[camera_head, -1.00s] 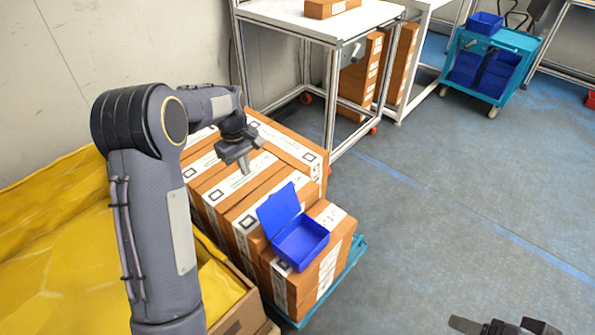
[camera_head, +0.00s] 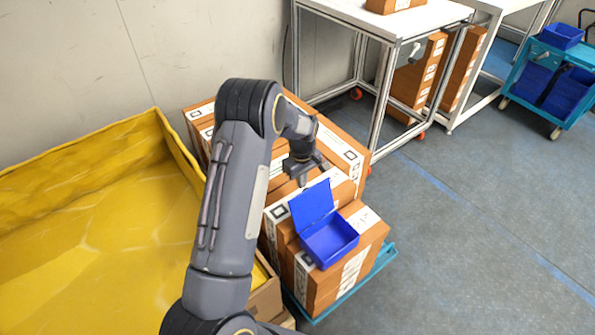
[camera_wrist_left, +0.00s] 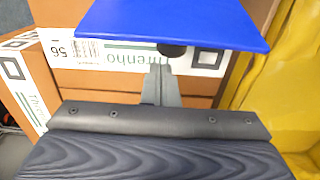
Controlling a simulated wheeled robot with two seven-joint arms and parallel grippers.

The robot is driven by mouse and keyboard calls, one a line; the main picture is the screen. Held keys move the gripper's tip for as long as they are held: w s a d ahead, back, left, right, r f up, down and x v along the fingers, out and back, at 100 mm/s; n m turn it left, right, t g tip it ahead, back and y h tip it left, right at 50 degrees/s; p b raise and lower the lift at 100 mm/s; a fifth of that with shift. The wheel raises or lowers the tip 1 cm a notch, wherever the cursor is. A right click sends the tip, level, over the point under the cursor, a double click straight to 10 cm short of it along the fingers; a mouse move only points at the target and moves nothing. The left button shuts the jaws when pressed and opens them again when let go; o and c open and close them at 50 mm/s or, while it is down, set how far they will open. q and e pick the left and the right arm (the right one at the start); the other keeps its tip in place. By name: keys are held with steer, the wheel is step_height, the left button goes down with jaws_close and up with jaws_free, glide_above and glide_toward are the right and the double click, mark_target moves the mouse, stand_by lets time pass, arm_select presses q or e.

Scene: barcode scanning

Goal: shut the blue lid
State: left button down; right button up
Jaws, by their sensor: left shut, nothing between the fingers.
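A blue box (camera_head: 330,243) sits on top of stacked cardboard boxes. Its blue lid (camera_head: 312,204) stands open, tilted up and back from the box's far left edge. My left gripper (camera_head: 303,181) is shut and empty, behind the raised lid, close to its upper edge. In the left wrist view the lid (camera_wrist_left: 175,20) spans the top of the picture, just beyond the shut fingers (camera_wrist_left: 162,75). I cannot tell whether the fingertips touch it. My right gripper is not in view.
The cardboard boxes (camera_head: 350,225) stand on a teal platform (camera_head: 345,297). A yellow-lined bin (camera_head: 90,230) is at the left. A white table (camera_head: 400,18) stands behind, and a teal cart (camera_head: 545,85) with blue bins at far right. The floor at right is clear.

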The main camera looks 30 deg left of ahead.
arm_select(q)
steer(key=shift+s+d+r, duration=0.15)
steer(key=shift+s+d, duration=0.1)
steer(key=shift+d, duration=0.25)
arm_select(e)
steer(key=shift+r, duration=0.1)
arm_select(q)
steer(key=shift+d+r, duration=0.1)
